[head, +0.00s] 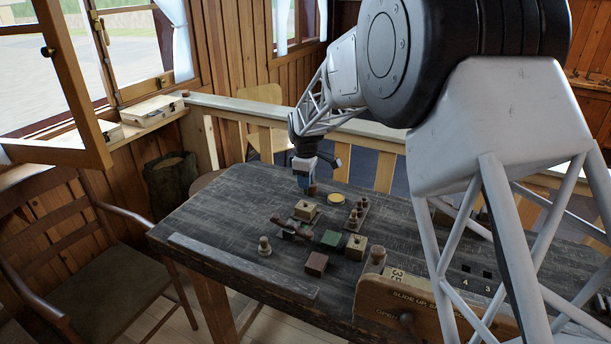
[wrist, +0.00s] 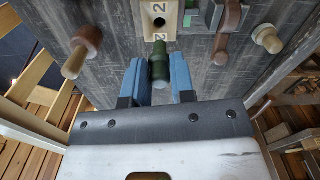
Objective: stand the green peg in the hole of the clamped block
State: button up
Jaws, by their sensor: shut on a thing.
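In the wrist view the green peg (wrist: 160,68) is between the two blue fingers of my gripper (wrist: 160,80), which is shut on it. Its free end points toward a pale wooden block (wrist: 148,19) marked 2, with a dark round hole in its top. The peg overlaps the block's near edge in this view; I see no part of it in the hole. Grey metal and a dark green piece (wrist: 189,18) sit beside the block. In the head view my gripper (head: 303,178) hangs above the far left of the table; the peg cannot be made out there.
In the head view a green block (head: 331,239), a dark red block (head: 316,264) and a pale spool (head: 264,248) stand on the dark table (head: 215,215).

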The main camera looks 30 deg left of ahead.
aim_at(306, 193)
jog(key=shift+f, duration=1.75)
jog(key=shift+f, duration=1.45)
dwell(2.9)
jog(key=o, duration=1)
jog(key=shift+c, duration=0.2)
jog(key=shift+r, duration=0.2)
